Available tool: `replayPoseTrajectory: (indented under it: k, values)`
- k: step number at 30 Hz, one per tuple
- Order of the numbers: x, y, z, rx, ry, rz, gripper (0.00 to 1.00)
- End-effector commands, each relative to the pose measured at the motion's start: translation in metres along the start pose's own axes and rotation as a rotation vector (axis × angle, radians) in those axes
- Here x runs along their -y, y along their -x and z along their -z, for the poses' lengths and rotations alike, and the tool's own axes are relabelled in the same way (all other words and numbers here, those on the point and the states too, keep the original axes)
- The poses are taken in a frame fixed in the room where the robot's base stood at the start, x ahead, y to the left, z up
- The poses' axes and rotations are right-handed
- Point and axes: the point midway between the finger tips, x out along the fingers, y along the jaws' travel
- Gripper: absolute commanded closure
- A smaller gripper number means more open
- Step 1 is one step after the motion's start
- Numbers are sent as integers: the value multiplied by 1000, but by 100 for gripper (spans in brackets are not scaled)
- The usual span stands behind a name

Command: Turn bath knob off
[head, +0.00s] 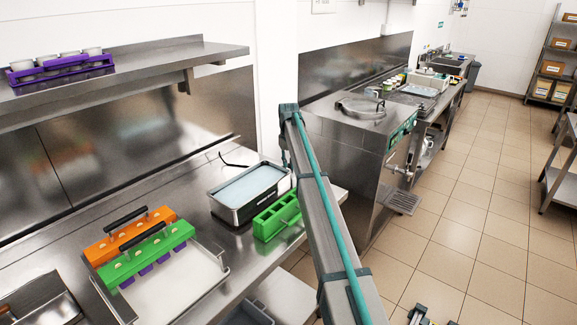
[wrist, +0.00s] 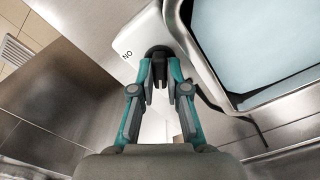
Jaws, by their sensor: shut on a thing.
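The bath (head: 256,211) is a dark rectangular tank of pale blue liquid on the steel counter in the head view. Its metal rim (wrist: 203,72) and liquid fill the upper right of the wrist view. Beside it is a white control housing (wrist: 143,37) with lettering reading "NO" as seen here. The dark bath knob (wrist: 157,53) sticks out from this housing. My gripper (wrist: 159,72) has its teal fingers closed around the knob. The fingertips partly hide the knob, and its turned position cannot be told. In the head view, my arm hides the knob and gripper.
A green rack (head: 278,218) stands just right of the bath. Orange (head: 118,236) and green (head: 146,252) racks with black handles sit left on a tray. A steel shelf (head: 140,70) overhangs the counter. A dark cable (wrist: 250,122) runs beside the bath.

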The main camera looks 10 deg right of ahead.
Motion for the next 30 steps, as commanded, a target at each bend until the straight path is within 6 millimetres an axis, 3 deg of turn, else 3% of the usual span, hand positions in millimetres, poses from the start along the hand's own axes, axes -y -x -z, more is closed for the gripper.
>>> replayPoseTrajectory:
  k: [15,30]
  values:
    - [0,0,1,-1,447,-1,100]
    - [0,1,1,-2,621,-1,100]
